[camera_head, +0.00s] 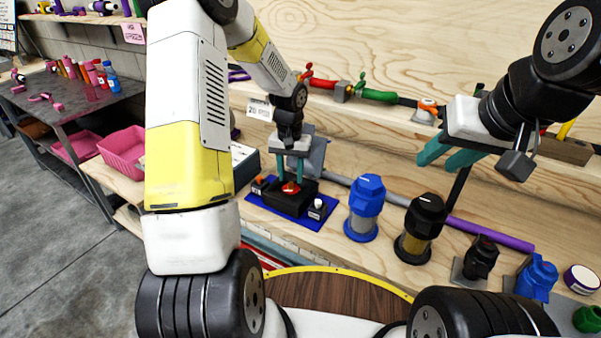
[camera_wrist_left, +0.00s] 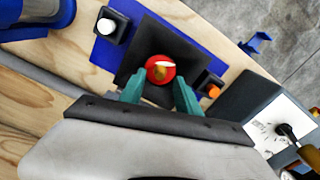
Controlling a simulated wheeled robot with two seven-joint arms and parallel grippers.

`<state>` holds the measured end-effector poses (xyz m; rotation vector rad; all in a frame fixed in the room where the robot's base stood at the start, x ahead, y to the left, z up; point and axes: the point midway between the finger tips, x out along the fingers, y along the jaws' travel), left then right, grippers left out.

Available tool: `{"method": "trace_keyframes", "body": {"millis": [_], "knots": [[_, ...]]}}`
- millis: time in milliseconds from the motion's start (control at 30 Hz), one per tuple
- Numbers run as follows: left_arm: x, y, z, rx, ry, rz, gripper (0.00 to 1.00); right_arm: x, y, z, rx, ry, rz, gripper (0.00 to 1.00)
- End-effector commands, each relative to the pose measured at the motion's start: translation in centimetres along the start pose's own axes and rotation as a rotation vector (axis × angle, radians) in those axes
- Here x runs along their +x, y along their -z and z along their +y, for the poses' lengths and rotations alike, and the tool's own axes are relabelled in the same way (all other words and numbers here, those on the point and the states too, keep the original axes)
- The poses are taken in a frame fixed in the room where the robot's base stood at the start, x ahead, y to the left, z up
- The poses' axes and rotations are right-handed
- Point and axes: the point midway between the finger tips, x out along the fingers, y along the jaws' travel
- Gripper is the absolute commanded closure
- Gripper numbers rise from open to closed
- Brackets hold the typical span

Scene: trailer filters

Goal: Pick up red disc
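The red disc (camera_head: 291,188) sits on a black square block (camera_head: 290,202) on a blue mat (camera_head: 262,212). In the left wrist view the disc (camera_wrist_left: 161,70) is round, with a yellowish and white patch in its middle. My left gripper (camera_head: 289,180) points down at the disc from above. Its teal fingers are apart, one on each side of the disc's near edge in the left wrist view (camera_wrist_left: 157,85). I cannot tell whether they touch it. My right gripper (camera_head: 443,158) is raised at the right, its teal fingers apart and empty.
A small orange-topped button (camera_head: 261,183) and a white-topped one (camera_head: 318,207) flank the block. Blue (camera_head: 365,208) and black-yellow (camera_head: 422,228) filter housings stand to the right on the wooden bench. A dark box (camera_head: 244,160) stands left of the mat.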

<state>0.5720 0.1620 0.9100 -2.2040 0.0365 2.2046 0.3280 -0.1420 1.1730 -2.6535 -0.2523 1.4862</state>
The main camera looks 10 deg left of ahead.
Motion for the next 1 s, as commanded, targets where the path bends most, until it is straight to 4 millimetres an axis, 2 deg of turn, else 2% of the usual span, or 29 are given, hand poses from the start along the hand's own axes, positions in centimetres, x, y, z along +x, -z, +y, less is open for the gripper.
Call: {"method": "trace_keyframes", "body": {"millis": [33,167,433,633,1000], "knots": [[0.9,-0.1,0.1,0.001,-0.001,-0.004,0.61,0.0,0.0,0.0,0.000,0.000,0.000,0.64],[2.1,-0.1,0.1,0.000,-0.001,-0.001,0.61,0.0,0.0,0.0,0.000,0.000,0.000,0.64],[2.4,0.0,0.1,0.000,0.000,0.000,0.61,0.0,0.0,0.0,0.000,0.000,0.000,0.64],[2.3,0.0,0.1,0.000,0.000,0.000,1.00,0.0,0.0,0.0,0.000,0.000,0.000,0.64],[2.3,0.0,0.1,0.000,0.000,0.001,1.00,0.0,0.0,0.0,0.000,0.000,0.000,0.64]]}}
